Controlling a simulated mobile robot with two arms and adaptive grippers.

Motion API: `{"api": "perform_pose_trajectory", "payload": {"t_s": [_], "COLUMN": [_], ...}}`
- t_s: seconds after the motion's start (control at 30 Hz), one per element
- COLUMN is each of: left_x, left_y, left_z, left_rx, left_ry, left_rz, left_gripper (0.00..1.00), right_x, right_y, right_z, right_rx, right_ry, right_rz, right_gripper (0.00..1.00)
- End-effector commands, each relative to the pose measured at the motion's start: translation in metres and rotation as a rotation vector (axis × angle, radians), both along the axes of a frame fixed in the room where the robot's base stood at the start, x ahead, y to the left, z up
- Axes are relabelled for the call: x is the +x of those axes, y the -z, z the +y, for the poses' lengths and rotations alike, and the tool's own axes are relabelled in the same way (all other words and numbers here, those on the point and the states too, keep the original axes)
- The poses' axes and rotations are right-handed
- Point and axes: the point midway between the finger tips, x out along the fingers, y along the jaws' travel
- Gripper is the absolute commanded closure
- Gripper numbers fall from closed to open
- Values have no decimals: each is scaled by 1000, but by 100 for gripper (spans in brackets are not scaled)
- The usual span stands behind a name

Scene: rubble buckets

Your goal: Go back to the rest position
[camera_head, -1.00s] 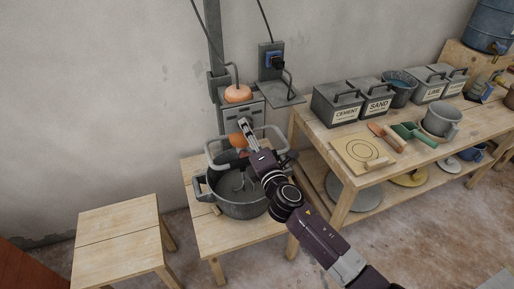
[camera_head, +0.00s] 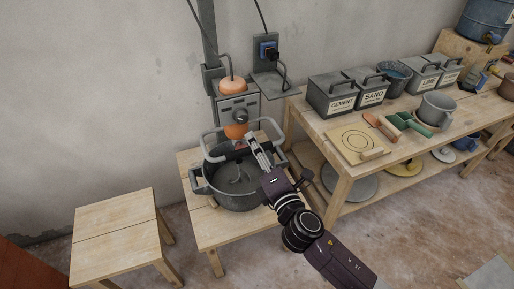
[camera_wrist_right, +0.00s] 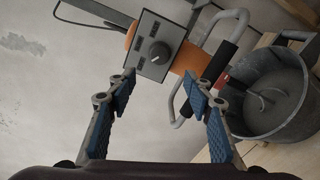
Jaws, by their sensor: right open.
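My right gripper (camera_head: 259,151) is open and empty, over the right rim of the grey bucket (camera_head: 243,202). In the right wrist view its two fingers (camera_wrist_right: 158,85) stand wide apart, with nothing between the pads. An orange and grey mixer (camera_head: 237,112) with a dial on its control box hangs behind the gripper. Its grey tube handle with black grips (camera_head: 216,157) rises over the bucket. In the right wrist view the dial box (camera_wrist_right: 155,48) and a black grip (camera_wrist_right: 219,62) lie beyond the fingers, apart from them. My left gripper is out of view.
The bucket stands on a low wooden table (camera_head: 226,231). A wooden stool (camera_head: 112,238) is at left. The workbench at right holds lidded boxes (camera_head: 331,95), a board (camera_head: 356,144), trowels and a grey pot (camera_head: 437,108). The floor in front is partly free.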

Motion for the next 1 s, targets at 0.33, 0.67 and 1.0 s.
{"api": "perform_pose_trajectory", "payload": {"t_s": [0.33,0.67,1.0], "left_x": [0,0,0], "left_y": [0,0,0], "left_z": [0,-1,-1], "left_rx": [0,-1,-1], "left_ry": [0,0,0], "left_rz": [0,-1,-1], "left_gripper": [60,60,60], "right_x": [0,-2,-100], "right_y": [0,135,365], "right_z": [0,-41,-120], "right_rx": [1,165,541], "right_ry": [0,104,428], "right_rz": [0,311,823], "right_gripper": [53,53,53]}}
